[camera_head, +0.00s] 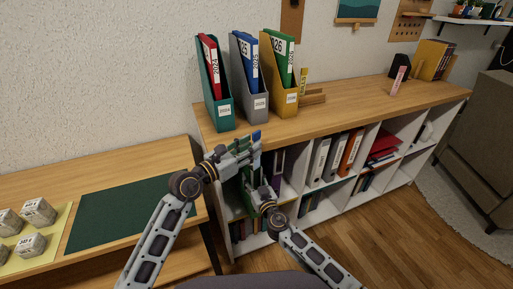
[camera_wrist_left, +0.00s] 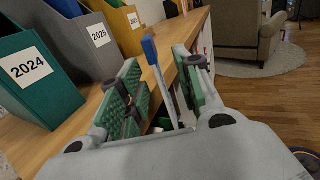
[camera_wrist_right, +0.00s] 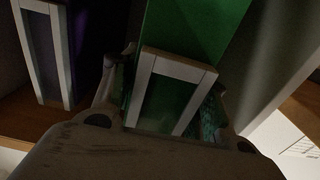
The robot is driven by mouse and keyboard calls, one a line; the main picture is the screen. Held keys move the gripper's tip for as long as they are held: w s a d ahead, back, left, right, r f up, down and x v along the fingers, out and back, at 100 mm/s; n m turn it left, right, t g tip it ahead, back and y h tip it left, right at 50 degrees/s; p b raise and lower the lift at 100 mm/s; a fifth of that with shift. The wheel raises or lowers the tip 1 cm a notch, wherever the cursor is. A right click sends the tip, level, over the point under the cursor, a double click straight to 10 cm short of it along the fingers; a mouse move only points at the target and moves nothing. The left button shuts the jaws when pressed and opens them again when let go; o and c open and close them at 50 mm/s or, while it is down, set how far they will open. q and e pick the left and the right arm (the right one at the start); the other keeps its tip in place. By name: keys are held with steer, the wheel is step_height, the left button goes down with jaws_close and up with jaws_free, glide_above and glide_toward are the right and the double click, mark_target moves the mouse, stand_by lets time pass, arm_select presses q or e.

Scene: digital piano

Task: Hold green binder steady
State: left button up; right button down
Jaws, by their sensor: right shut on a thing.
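A green binder (camera_wrist_right: 192,28) with a white-framed label on its spine fills the middle of the right wrist view. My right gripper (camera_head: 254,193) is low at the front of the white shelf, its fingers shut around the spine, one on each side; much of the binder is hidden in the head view. My left gripper (camera_head: 247,148) is higher, at the wooden top's front edge. In the left wrist view its green-padded fingers (camera_wrist_left: 160,85) are apart. A slim blue-topped piece (camera_wrist_left: 150,50) shows between them; I cannot tell whether they touch it.
Teal (camera_head: 221,112), grey (camera_head: 260,104) and yellow (camera_head: 286,101) file holders stand on the top, close to my left gripper. A purple binder (camera_wrist_right: 84,50) is beside the green one. Grey and orange binders (camera_head: 350,152) stand farther right.

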arm_select(q)
steer(key=shift+x, duration=1.85)
steer(key=shift+w+a, duration=0.1)
jaws_close()
